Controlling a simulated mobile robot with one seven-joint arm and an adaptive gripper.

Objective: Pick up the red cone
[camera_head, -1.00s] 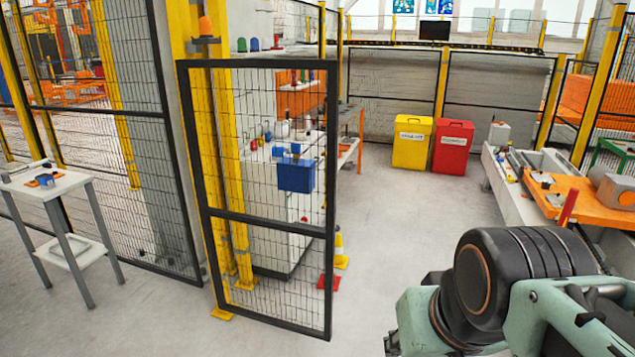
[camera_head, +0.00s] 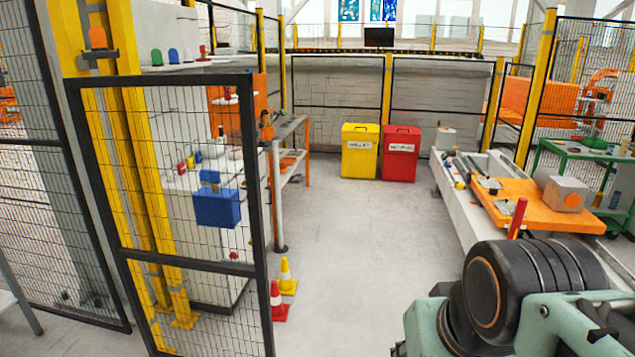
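A red cone (camera_head: 277,302) with a white band stands upright on the floor, just past the free edge of the mesh gate. The gate frame overlaps part of its left side. A yellow cone (camera_head: 286,276) with a white band stands close behind it. My arm shows at the lower right, on the near side and well apart from the cones. My gripper is outside the view, so its state does not show.
The open mesh gate (camera_head: 190,264) stands at the left, before a white cabinet and a workbench (camera_head: 290,140). Yellow (camera_head: 359,160) and red (camera_head: 401,163) bins stand at the back. A long bench with an orange plate (camera_head: 530,205) lines the right. The middle floor is clear.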

